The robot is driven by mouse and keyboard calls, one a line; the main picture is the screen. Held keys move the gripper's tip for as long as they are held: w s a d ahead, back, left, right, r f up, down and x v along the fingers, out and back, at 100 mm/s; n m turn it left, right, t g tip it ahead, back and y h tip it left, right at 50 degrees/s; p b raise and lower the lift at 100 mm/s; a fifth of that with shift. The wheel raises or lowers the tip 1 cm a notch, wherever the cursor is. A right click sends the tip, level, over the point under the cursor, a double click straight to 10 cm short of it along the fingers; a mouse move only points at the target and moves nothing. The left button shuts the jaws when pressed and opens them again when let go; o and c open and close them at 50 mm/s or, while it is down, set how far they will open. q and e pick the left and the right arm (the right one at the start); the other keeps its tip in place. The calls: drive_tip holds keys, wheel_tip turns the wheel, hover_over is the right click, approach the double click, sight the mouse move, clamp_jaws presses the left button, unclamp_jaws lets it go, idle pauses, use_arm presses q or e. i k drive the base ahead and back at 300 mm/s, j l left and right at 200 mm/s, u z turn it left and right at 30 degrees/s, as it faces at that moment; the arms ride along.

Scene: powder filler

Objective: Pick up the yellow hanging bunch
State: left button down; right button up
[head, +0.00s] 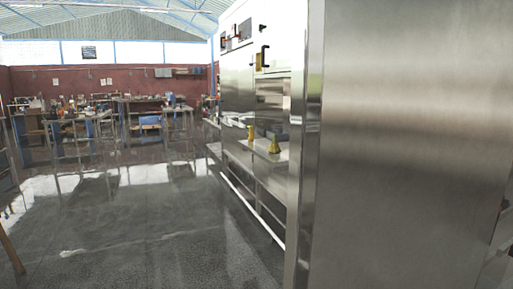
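A small yellow bunch (260,61) hangs on the front of the tall white and steel machine (238,75), just under a black handle or hook (265,50). It is small in the picture, so its separate parts cannot be made out. A yellow cone-like object (274,146) stands lower down on the machine's ledge, and another yellow object (251,133) is just behind it. Neither of my grippers is in the head view.
A large steel panel (405,140) fills the right side, close to me, and hides part of the machine. A white rail (255,208) runs low along the machine. The grey floor (140,225) at left is open. Cluttered workbenches (150,105) stand at the back.

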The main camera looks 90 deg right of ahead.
sight(274, 149)
drive_tip(key=i+l+z, duration=0.2)
drive_tip(key=z, duration=0.25)
drive_tip(key=i+l+z, duration=0.2)
drive_tip(key=z, duration=0.25)
drive_tip(key=i+z, duration=0.25)
drive_tip(key=z, duration=0.2)
drive_tip(key=i+z, duration=0.25)
drive_tip(key=z, duration=0.2)
drive_tip(key=i+j+z, duration=0.1)
drive_tip(key=i+z, duration=0.15)
drive_tip(key=z, duration=0.25)
drive_tip(key=i+j+z, duration=0.2)
drive_tip(key=z, duration=0.25)
drive_tip(key=i+l+z, duration=0.2)
drive_tip(key=i+z, duration=0.65)
drive_tip(key=i, duration=0.25)
drive_tip(key=i+l+u, duration=0.5)
drive_tip(key=l, duration=0.25)
drive_tip(key=k, duration=0.05)
